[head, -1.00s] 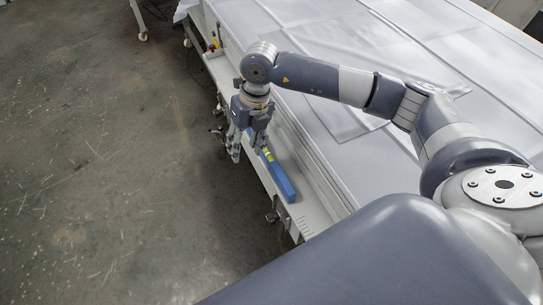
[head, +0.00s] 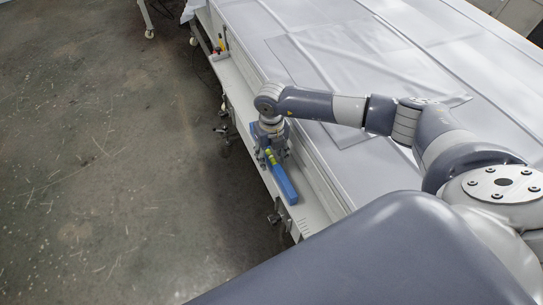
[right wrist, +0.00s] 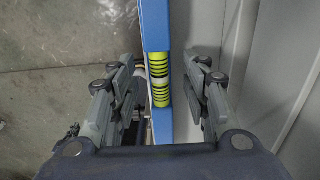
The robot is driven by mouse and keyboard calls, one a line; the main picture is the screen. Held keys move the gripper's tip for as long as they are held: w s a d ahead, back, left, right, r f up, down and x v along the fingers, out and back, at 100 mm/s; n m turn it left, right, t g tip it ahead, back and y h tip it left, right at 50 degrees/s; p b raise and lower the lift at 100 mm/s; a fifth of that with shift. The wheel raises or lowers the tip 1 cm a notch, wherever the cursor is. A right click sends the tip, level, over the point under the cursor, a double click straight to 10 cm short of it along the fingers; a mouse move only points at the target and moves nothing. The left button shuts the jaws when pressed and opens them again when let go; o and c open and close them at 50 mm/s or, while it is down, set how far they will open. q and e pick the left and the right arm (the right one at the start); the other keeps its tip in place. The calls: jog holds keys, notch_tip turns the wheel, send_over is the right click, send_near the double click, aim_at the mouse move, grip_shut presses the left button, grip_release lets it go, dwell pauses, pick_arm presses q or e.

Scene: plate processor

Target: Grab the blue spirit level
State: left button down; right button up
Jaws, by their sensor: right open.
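The blue spirit level (head: 287,188) lies lengthwise on the narrow white ledge (head: 312,212) along the side of the plate processor. Its yellow-green vial with black lines shows in the right wrist view, on the blue body (right wrist: 154,25). My right gripper (head: 271,158) is over the far part of the level, pointing down. In the right wrist view its open fingers (right wrist: 160,64) stand on either side of the level near the vial, with a gap at both sides. The far end of the level is partly hidden behind the gripper. My left gripper is not in view.
The processor's broad pale top (head: 330,60) rises right beside the ledge. Small red and yellow parts (head: 216,50) sit at the ledge's far end. Dark clamps (head: 274,217) stick out below its outer edge. The concrete floor (head: 90,150) at left is clear.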

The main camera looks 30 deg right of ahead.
jog(key=shift+f, duration=0.75)
grip_shut()
jog(key=shift+r, duration=0.1)
jog(key=shift+w, duration=0.1)
